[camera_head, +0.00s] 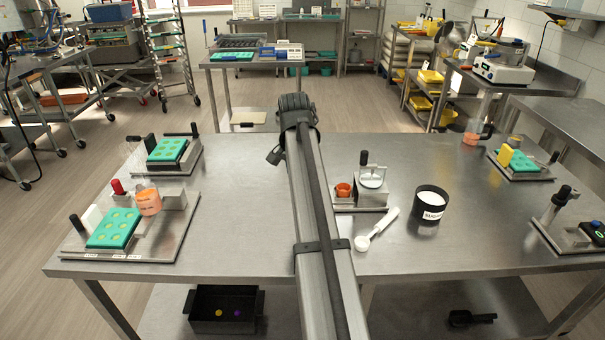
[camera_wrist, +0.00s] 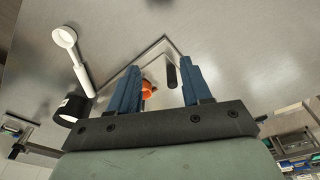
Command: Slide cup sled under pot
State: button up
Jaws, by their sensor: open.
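A small orange cup (camera_head: 343,190) sits on a metal base plate (camera_head: 347,209) at the middle of the table, just right of my arm. Beside it stands a metal block with a round white-topped part and an upright dark-knobbed handle (camera_head: 364,160); I cannot tell whether this is the pot. My gripper (camera_wrist: 160,64) is open in the wrist view and hidden behind my arm in the head view. A black upright handle (camera_wrist: 171,77), perhaps the sled's, shows between the fingers, closer to the right one. The orange cup (camera_wrist: 148,89) shows near the left finger, partly hidden.
A black sugar tub (camera_head: 430,203) and a white scoop (camera_head: 377,230) lie right of the base plate. Teal molds on stations stand at left (camera_head: 114,228), back left (camera_head: 167,150) and right (camera_head: 518,160). A clear orange-filled vessel (camera_head: 149,202) stands at left.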

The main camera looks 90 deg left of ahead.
jog(key=w+a+r+m+t+y, duration=0.1)
jog(key=a+r+m+t+y, duration=0.15)
jog(key=a, duration=0.35)
send_near(333, 188)
jog(key=shift+m+h, duration=0.25)
jog(key=shift+m, duration=0.1)
jog(key=f, duration=0.1)
jog(key=s+f, duration=0.1)
jog(key=f, duration=0.1)
jog(key=s+f, duration=0.1)
jog(key=f, duration=0.1)
jog(key=shift+s, duration=0.25)
jog(key=shift+r, duration=0.1)
jog(key=shift+c, duration=0.4)
grip_shut()
